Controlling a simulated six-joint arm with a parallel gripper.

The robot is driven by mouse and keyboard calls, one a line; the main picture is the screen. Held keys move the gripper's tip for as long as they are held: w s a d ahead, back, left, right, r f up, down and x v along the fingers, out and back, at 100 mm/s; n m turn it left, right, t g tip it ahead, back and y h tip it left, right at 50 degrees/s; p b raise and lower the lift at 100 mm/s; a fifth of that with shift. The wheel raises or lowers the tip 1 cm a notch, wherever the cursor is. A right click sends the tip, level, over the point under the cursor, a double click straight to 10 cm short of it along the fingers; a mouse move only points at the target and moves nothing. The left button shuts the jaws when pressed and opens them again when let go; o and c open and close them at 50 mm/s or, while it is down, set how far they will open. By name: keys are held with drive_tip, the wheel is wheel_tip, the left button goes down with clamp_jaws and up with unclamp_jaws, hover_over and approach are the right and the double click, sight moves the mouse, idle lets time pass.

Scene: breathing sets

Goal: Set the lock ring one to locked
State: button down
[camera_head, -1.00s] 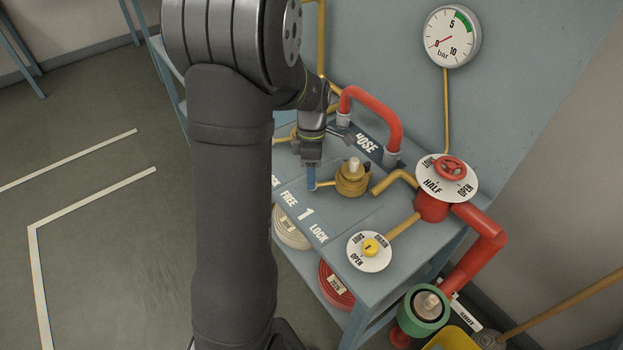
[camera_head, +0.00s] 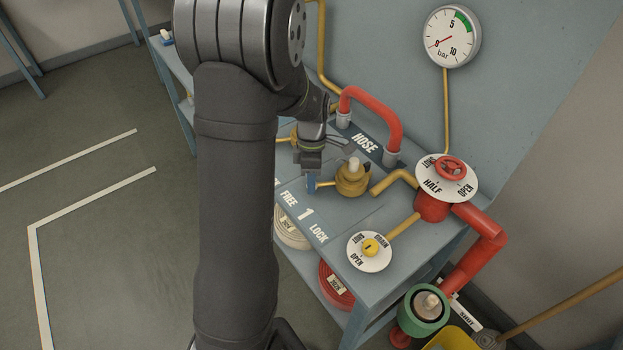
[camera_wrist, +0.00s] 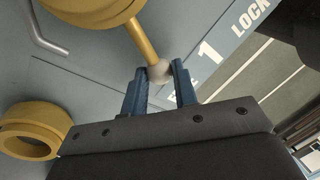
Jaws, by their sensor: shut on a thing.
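Lock ring one is a brass ring (camera_head: 352,181) with a pale stub in its middle, on the grey-blue panel. Its brass lever (camera_wrist: 142,42) points left in the head view and ends in a pale round knob (camera_wrist: 160,72). My gripper (camera_head: 311,184) is at the lever's outer end. In the wrist view my gripper (camera_wrist: 160,84) has its blue fingers on either side of the knob, shut on it. The printed label FREE 1 LOCK (camera_head: 304,214) lies in front of the ring. The lever lies nearer FREE than LOCK.
A red handle (camera_head: 377,107) arches behind the ring beside the HOSE label. A yellow knob dial (camera_head: 370,248) and a red valve wheel (camera_head: 451,168) stand to the right. Another brass ring (camera_wrist: 30,132) shows in the wrist view. Hose rolls lie below the panel.

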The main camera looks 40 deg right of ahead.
drive_tip(key=shift+s+a+n+h, duration=0.15)
drive_tip(key=shift+s+a+n, duration=0.1)
drive_tip(key=shift+s+n, duration=0.45)
drive_tip(key=shift+s+a+n+h, duration=0.15)
drive_tip(key=shift+s+a+n, duration=0.1)
drive_tip(key=shift+s+n, duration=0.45)
drive_tip(key=s+n, duration=0.2)
drive_tip(key=shift+s+a+n, duration=0.15)
drive_tip(key=shift+n, duration=0.25)
drive_tip(key=s+n+h, duration=0.1)
drive_tip(key=s+n, duration=0.1)
drive_tip(key=n, duration=0.1)
drive_tip(key=shift+s, duration=0.4)
drive_tip(key=shift+s+d+n, duration=0.25)
drive_tip(key=shift+s+n, duration=0.2)
drive_tip(key=shift+n, duration=0.1)
drive_tip(key=shift+s+d+n, duration=0.25)
drive_tip(key=shift+s+n, duration=0.2)
drive_tip(key=shift+n, duration=0.1)
drive_tip(key=c, duration=1.1)
unclamp_jaws()
drive_tip(key=shift+c, duration=0.2)
